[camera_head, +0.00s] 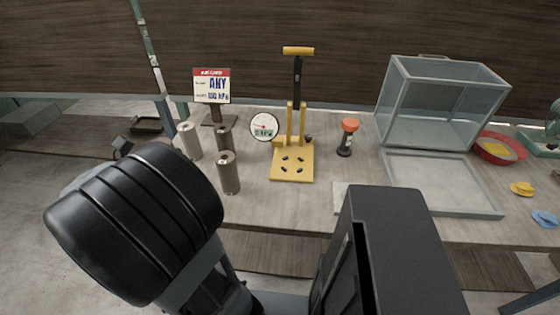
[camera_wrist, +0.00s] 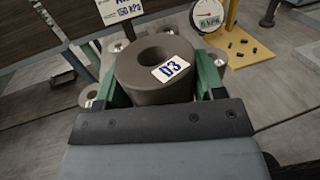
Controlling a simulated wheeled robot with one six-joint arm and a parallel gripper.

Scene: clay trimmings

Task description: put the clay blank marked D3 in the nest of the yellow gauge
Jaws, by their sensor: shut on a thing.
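In the wrist view, my gripper (camera_wrist: 155,84) is shut on the clay blank marked D3 (camera_wrist: 133,79), a dark brown cylinder with a round hole and a white label. A green finger presses on each side of it. In the head view I cannot make out the gripper or the held blank; my dark arm links cover the foreground. The yellow gauge (camera_head: 292,176) stands upright on the table, with several dark pegs on its base plate. Its base also shows at the top right in the wrist view (camera_wrist: 238,50), apart from the held blank.
A round dial (camera_head: 265,127) adjoins the gauge. An orange-topped tool (camera_head: 347,137) and a glass case (camera_head: 440,103) stand to its right.

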